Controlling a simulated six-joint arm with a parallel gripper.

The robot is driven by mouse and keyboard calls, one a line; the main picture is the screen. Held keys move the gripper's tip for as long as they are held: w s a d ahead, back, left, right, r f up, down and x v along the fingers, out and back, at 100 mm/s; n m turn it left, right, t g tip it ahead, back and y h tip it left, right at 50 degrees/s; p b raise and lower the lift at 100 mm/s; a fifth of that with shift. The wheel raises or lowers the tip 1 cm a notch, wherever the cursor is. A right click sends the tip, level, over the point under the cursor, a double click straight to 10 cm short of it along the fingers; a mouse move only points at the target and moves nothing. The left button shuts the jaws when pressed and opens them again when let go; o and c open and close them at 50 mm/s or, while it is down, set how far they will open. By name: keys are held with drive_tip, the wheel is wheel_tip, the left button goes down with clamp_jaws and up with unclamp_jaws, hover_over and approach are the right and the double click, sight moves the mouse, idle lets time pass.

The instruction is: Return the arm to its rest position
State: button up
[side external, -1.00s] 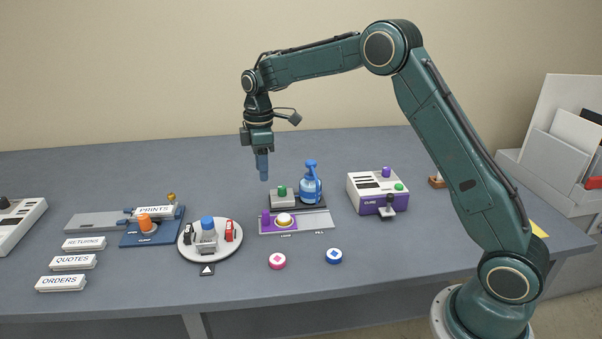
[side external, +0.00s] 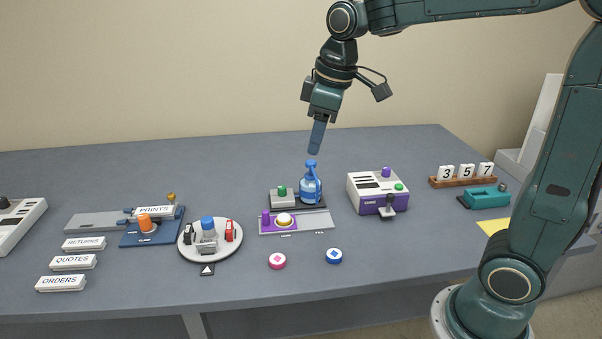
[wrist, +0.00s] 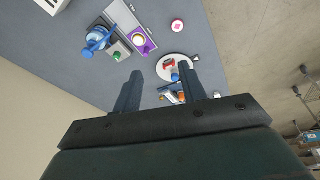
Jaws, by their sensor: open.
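My gripper (side external: 316,138) hangs in the air above the table, over the back of the blue pump bottle (side external: 311,186), tilted, with nothing in its jaws. In the wrist view my gripper (wrist: 160,85) shows two fingers spread apart, open and empty. The arm is raised, with its upper links partly out of the side view at the top right.
The table (side external: 300,265) holds a round white turntable (side external: 220,256), a purple-and-white slide unit (side external: 316,220), a purple-fronted box (side external: 362,191), pink (side external: 277,261) and blue (side external: 334,256) discs, label blocks (side external: 62,283) and a number rack (side external: 463,182). The air around the gripper is clear.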

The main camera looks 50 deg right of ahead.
drive_tip(key=s+f+m+t, duration=0.1)
drive_tip(key=s+m, duration=0.1)
drive_tip(key=s, duration=0.7)
drive_tip(key=s+a+f+m+t, duration=0.1)
drive_tip(key=s+m, duration=0.2)
drive_tip(key=s, duration=0.6)
drive_tip(key=shift+s+f+t, duration=0.25)
drive_tip(key=shift+f+t, duration=0.15)
drive_tip(key=shift+a, duration=0.1)
idle(0.5)
